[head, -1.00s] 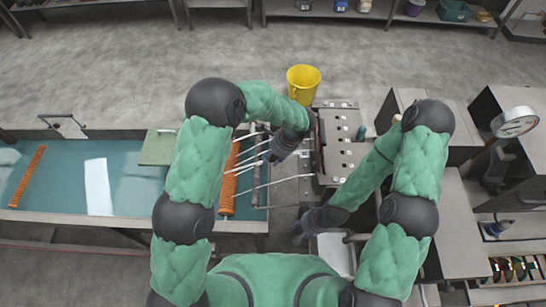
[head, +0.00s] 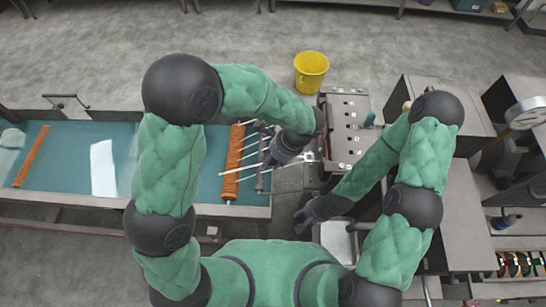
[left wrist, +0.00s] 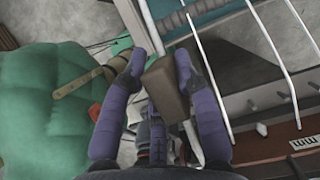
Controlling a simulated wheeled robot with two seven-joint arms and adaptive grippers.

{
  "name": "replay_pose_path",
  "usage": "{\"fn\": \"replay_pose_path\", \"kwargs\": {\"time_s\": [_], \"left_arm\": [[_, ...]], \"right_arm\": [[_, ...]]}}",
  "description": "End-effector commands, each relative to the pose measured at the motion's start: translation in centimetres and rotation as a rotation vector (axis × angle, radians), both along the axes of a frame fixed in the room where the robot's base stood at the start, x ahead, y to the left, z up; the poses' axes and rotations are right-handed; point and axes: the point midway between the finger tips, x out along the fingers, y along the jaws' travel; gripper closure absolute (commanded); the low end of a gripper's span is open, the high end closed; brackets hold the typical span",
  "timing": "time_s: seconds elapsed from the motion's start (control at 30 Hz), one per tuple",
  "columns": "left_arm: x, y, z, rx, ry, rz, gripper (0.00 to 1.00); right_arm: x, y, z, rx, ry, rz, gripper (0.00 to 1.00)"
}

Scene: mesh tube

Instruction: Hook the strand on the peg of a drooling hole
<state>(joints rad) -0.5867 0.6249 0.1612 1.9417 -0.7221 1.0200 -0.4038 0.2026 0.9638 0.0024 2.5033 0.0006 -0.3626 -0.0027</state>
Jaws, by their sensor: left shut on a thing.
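My left gripper (head: 276,163) is between the orange roller (head: 233,165) and the metal machine block (head: 346,130), over the white strands (head: 252,142). In the left wrist view its two purple fingers (left wrist: 158,65) stand on either side of a brown block (left wrist: 166,88), which it is shut on. A white strand or rod (left wrist: 152,30) runs down to this block; the contact is partly hidden. Several other white strands (left wrist: 272,60) cross to its right, near small pegs (left wrist: 281,96). My right gripper (head: 303,221) is empty, fingers apart, in front of the machine block. The holes are too small to tell apart.
A teal water bath (head: 60,150) lies at the left, with a second orange roller (head: 32,155). A yellow bucket (head: 311,70) stands behind the machine block. A dial scale (head: 525,113) and benches fill the right side. Open floor lies at the back.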

Motion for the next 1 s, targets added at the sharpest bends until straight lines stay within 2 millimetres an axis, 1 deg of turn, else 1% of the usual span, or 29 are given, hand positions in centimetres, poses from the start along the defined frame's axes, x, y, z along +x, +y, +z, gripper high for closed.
{"fn": "replay_pose_path", "kwargs": {"time_s": [0.2, 1.0], "left_arm": [[0.0, 0.0, 1.1, -0.001, -0.001, 0.000, 0.99], [0.0, 0.0, 4.3, -0.001, 0.000, 0.000, 0.99]], "right_arm": [[0.0, 0.0, 0.9, 0.000, 0.000, 0.000, 0.60], [0.0, 0.0, 3.2, 0.000, 0.000, 0.000, 0.60]]}}
